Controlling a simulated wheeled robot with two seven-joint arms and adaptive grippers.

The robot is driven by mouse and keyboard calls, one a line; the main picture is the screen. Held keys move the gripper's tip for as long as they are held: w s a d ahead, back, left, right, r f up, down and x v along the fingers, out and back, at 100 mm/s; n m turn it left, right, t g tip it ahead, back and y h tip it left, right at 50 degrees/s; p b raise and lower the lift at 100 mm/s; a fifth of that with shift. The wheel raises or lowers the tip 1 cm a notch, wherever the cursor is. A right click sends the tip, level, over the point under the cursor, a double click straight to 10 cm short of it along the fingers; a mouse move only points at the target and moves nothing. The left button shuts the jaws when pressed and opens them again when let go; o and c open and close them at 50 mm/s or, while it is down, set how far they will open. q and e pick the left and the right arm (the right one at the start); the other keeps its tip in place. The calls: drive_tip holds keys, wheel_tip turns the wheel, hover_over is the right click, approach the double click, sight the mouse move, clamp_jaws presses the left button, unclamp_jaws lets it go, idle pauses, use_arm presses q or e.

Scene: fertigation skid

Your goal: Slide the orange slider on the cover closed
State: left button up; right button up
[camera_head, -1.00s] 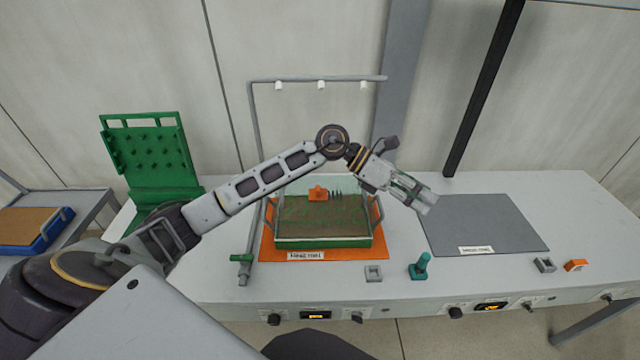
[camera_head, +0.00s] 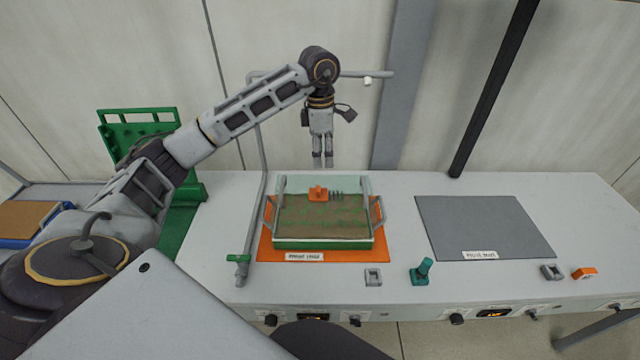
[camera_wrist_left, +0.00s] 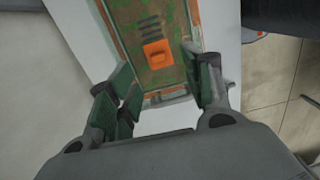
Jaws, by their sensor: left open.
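The orange slider (camera_head: 318,193) sits on top of the clear cover (camera_head: 292,185) near its back edge, with a row of dark slots just to its right. The cover lies over a green tray (camera_head: 322,244) of brown and green growth. My left gripper (camera_head: 323,165) hangs pointing down behind the tray, apart from the slider. In the left wrist view the open, empty fingers (camera_wrist_left: 160,92) frame the near edge of the tray, and the slider (camera_wrist_left: 158,52) shows beyond them with the slots above it. My right gripper is not in view.
The tray stands on an orange mat (camera_head: 262,250) with grey handles at its sides. A grey pipe frame (camera_head: 262,170) rises at its left and back. A grey mat (camera_head: 480,225) lies clear at the right. A teal knob (camera_head: 421,272) stands in front.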

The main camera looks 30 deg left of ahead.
sight(318, 188)
use_arm(q)
drive_tip(key=shift+a+r+y, duration=0.15)
drive_tip(key=shift+a+r, duration=0.05)
drive_tip(key=shift+a, duration=0.25)
drive_tip(key=shift+a+r+y, duration=0.15)
drive_tip(key=shift+a, duration=0.3)
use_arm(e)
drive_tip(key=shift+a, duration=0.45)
use_arm(q)
drive_tip(key=shift+f, duration=0.2)
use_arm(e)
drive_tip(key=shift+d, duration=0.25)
use_arm(q)
drive_tip(key=shift+f+p, duration=1.1)
drive_tip(key=shift+f, duration=5.6)
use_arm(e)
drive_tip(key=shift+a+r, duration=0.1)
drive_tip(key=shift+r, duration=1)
use_arm(q)
drive_tip(key=shift+c, duration=0.7)
clamp_jaws()
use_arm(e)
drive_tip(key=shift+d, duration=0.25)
